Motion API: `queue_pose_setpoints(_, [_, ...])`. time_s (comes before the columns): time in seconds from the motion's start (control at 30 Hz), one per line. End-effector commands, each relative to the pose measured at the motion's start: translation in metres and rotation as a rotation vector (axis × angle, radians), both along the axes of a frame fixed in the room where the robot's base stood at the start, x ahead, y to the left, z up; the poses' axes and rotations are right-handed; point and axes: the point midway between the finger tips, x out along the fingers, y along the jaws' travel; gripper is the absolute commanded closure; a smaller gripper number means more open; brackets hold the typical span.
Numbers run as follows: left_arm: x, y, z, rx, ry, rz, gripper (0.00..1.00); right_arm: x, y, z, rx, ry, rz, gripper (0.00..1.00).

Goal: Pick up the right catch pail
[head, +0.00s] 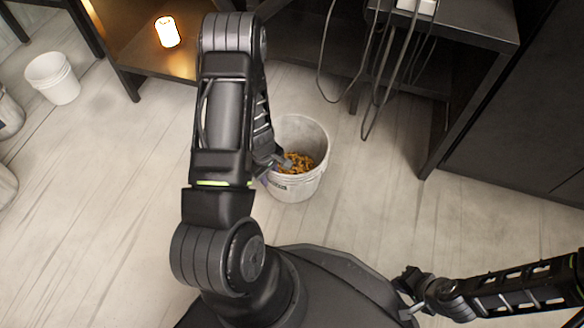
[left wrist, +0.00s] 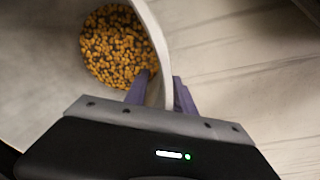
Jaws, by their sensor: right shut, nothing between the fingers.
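The right catch pail (head: 308,186) is a white bucket standing on the floor, with orange-brown pellets in its bottom. In the left wrist view its wall (left wrist: 157,55) runs between the two fingers of my left gripper (left wrist: 160,92). One finger is inside the pail and the other outside, both close against the wall. In the head view my left gripper (head: 281,163) is at the pail's left side, partly hidden by my arm. My right gripper (head: 409,304) is low at the right, shut and empty, away from the pail.
Another white pail (head: 52,78) stands on the floor at the upper left, with more pale containers (head: 8,115) at the left edge. A lit lamp (head: 167,31) sits on a low shelf. Cables (head: 372,95) hang from a dark table (head: 465,25) behind the pail. Floor to its right is clear.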

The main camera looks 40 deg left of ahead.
Motion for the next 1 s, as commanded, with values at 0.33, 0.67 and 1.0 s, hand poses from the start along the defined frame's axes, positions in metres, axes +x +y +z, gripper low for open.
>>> queue_pose_setpoints(0.33, [0.0006, 0.0001, 0.0007, 0.001, -0.001, 0.0, 0.69, 0.0004, 0.0, 0.001, 0.0, -0.001, 0.0, 1.0])
queue_pose_setpoints(0.67, [0.0005, 0.0001, 0.0007, 0.001, -0.001, 0.0, 0.77, 0.0002, -0.0001, 0.001, 0.0, -0.001, 0.0, 1.0])
queue_pose_setpoints(1.0, [0.0006, 0.0, 0.0007, 0.001, -0.001, 0.0, 1.0, 0.0001, -0.0001, 0.001, 0.0, 0.0, 0.0, 1.0])
